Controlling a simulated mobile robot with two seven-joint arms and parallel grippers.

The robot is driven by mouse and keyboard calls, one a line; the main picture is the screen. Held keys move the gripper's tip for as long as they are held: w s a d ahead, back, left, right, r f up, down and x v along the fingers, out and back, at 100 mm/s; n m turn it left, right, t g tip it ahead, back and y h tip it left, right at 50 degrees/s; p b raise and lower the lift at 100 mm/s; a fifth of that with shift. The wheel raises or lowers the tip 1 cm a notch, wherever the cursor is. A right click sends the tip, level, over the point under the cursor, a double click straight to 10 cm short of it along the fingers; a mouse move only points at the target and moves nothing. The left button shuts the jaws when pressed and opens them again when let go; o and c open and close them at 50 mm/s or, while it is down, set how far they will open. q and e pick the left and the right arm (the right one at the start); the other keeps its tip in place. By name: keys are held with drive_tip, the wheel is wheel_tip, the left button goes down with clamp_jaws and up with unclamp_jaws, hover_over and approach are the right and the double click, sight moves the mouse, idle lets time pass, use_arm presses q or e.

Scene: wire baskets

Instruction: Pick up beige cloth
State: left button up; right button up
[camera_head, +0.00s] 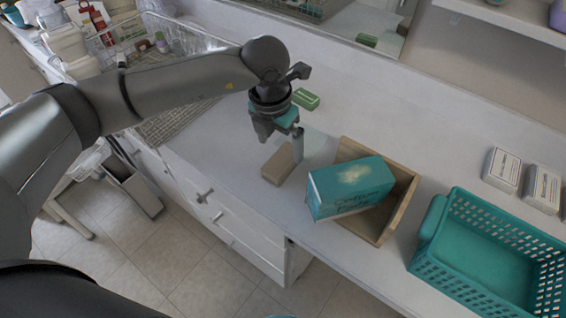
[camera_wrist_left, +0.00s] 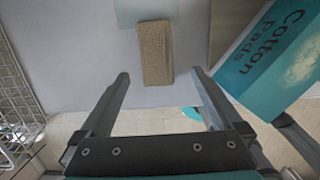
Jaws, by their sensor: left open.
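The beige cloth (camera_head: 279,163) is a small folded block lying on the white counter, left of the wooden tray. In the left wrist view the cloth (camera_wrist_left: 155,52) shows a woven texture and lies just ahead of the fingertips, lined up roughly with the gap between them. My left gripper (camera_head: 287,146) points down close to the cloth, and its open, empty fingers also show in the left wrist view (camera_wrist_left: 159,74). I cannot tell whether it touches the cloth. My right gripper is not in view.
A teal Cotton Pads box (camera_head: 350,187) leans in a wooden tray (camera_head: 402,197) right of the cloth. A teal plastic basket (camera_head: 485,255) stands further right, by white boxes (camera_head: 502,169). A green packet (camera_head: 306,98) lies behind the gripper. A wire basket (camera_head: 172,40) stands back left.

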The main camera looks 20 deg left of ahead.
sight(283, 158)
use_arm(q)
drive_tip(key=f, duration=0.3)
drive_tip(key=shift+w+d, duration=0.1)
drive_tip(key=shift+w, duration=0.15)
drive_tip(key=shift+w+f+b, duration=0.2)
drive_tip(key=shift+w+f, duration=0.05)
drive_tip(key=shift+f, duration=0.6)
drive_tip(key=shift+w+f+b, duration=0.2)
drive_tip(key=shift+w+f, duration=0.1)
drive_tip(key=shift+f, duration=0.5)
drive_tip(key=shift+w+f+b, duration=0.2)
drive_tip(key=shift+w+f, duration=0.05)
drive_tip(key=shift+f, duration=0.6)
drive_tip(key=c, duration=1.4)
wheel_tip(283, 158, up, 20)
drive_tip(key=p, duration=0.2)
